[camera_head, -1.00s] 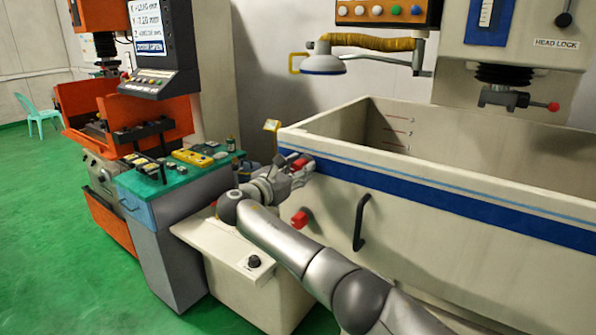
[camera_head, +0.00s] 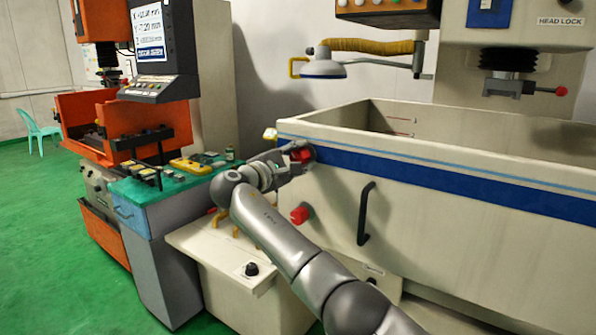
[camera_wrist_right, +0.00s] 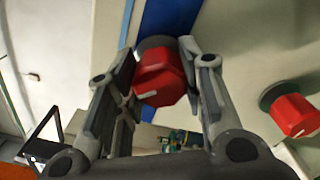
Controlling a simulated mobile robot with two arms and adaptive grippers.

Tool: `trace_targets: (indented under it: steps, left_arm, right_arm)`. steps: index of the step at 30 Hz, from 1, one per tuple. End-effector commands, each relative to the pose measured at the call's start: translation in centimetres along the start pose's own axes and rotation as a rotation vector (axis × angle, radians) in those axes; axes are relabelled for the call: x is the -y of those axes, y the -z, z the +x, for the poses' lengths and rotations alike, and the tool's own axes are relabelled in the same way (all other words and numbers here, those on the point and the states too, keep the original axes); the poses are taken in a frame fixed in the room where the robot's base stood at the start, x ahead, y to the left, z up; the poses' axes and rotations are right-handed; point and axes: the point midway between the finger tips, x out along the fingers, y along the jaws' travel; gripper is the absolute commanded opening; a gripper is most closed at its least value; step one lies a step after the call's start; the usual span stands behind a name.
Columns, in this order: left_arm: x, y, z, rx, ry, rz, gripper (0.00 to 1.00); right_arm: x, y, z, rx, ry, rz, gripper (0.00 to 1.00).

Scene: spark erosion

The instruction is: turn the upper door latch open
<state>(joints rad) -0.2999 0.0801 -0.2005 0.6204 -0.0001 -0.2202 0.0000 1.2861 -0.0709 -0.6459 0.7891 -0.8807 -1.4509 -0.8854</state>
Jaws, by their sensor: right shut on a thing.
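The upper door latch (camera_head: 303,155) is a red knob at the left end of the tank's blue stripe. In the right wrist view the upper latch (camera_wrist_right: 160,78) is a red faceted knob with a white mark, on a dark round base. My right gripper (camera_head: 298,160) is shut on it, with one finger on each side; it also shows in the right wrist view (camera_wrist_right: 164,85). The lower latch (camera_head: 299,215) is a similar red knob below, apart from the gripper; it shows at the right of the right wrist view (camera_wrist_right: 293,115). My left gripper is not in view.
The tank door (camera_head: 420,210) has a black vertical handle (camera_head: 365,213) right of the latches. A green-topped cabinet (camera_head: 150,190) with tools and a cream box with a black knob (camera_head: 251,269) stand left of my arm.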

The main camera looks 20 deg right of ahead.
Motion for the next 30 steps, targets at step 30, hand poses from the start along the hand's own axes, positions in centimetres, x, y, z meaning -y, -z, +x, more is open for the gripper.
trace_targets:
  steps: [30]
  left_arm:
    - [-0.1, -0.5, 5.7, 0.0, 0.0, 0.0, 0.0]
  right_arm:
    - [0.1, 0.1, 0.0, 0.0, 0.002, 0.677, 0.12]
